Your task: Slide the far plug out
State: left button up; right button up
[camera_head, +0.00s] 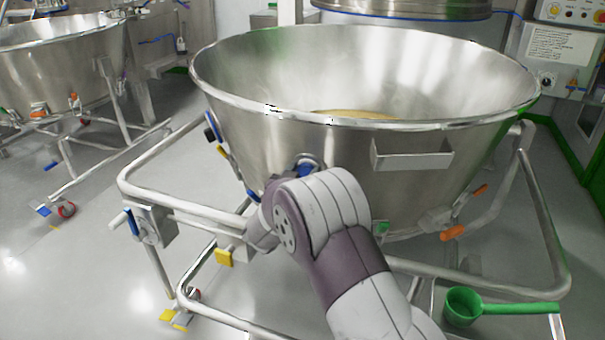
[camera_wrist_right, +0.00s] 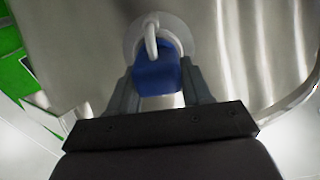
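In the right wrist view a blue plug (camera_wrist_right: 156,74) stands out from a pale round fitting on a steel wall, with a white hook-shaped piece over it. My right gripper (camera_wrist_right: 160,85) has one finger on each side of the blue plug. The plug fills the gap and both fingers appear to touch it. In the head view my right arm reaches to the front of the big steel bowl (camera_head: 300,135), and its wrist hides the fingers and plug. A blue round part (camera_head: 308,163) shows just above the wrist. My left gripper is not in view.
A tubular steel frame (camera_head: 190,210) surrounds the bowl. A green scoop (camera_head: 465,305) lies at the lower right. Orange handles (camera_head: 453,232) sit low on the bowl's right. A second bowl (camera_head: 60,60) on a frame stands at the left. Floor between them is clear.

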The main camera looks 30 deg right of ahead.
grip_shut()
jog(key=p+v, duration=0.1)
jog(key=v, duration=0.2)
jog(key=shift+s+a+f, duration=0.1)
jog(key=shift+f, duration=0.05)
jog(key=o, duration=1.1)
grip_release()
jog(key=p+v, duration=0.3)
jog(key=v, duration=1)
